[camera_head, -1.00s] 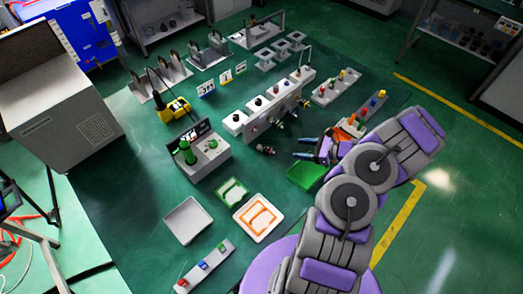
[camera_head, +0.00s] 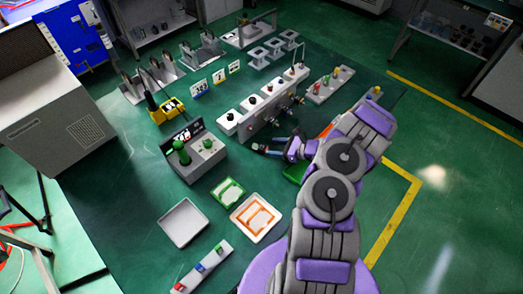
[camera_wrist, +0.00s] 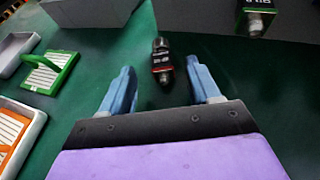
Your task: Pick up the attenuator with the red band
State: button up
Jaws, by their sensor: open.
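The attenuator with the red band (camera_wrist: 161,56) is a small black cylinder with a metal end, lying on the green table in the wrist view. My gripper (camera_wrist: 160,70) is open, with one blue finger on each side of the attenuator's near end and visible gaps to both. In the head view my gripper (camera_head: 272,148) is low over the table in front of the grey connector block (camera_head: 268,112). The attenuator is hard to make out there beside the fingers.
Another black attenuator with a green band (camera_wrist: 257,16) sticks out from the block at upper right. A green-framed tray (camera_wrist: 48,72) and an orange-lined tray (camera_wrist: 14,132) lie to the left. A green bin (camera_head: 293,173) is partly hidden by my arm.

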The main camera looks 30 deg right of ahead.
aim_at(264, 147)
jog(key=x, duration=0.2)
jog(key=b+x, duration=0.1)
jog(key=x, duration=0.1)
jog(key=shift+w+d+f, duration=0.1)
jog(key=shift+w+f, duration=0.1)
jog(key=shift+f, duration=0.25)
jog(key=shift+w+a, duration=0.2)
jog(key=shift+a, duration=0.15)
jog(key=shift+c, duration=0.3)
jog(key=shift+d, duration=0.2)
jog(key=c, duration=0.5)
jog(key=shift+a, duration=0.1)
grip_shut()
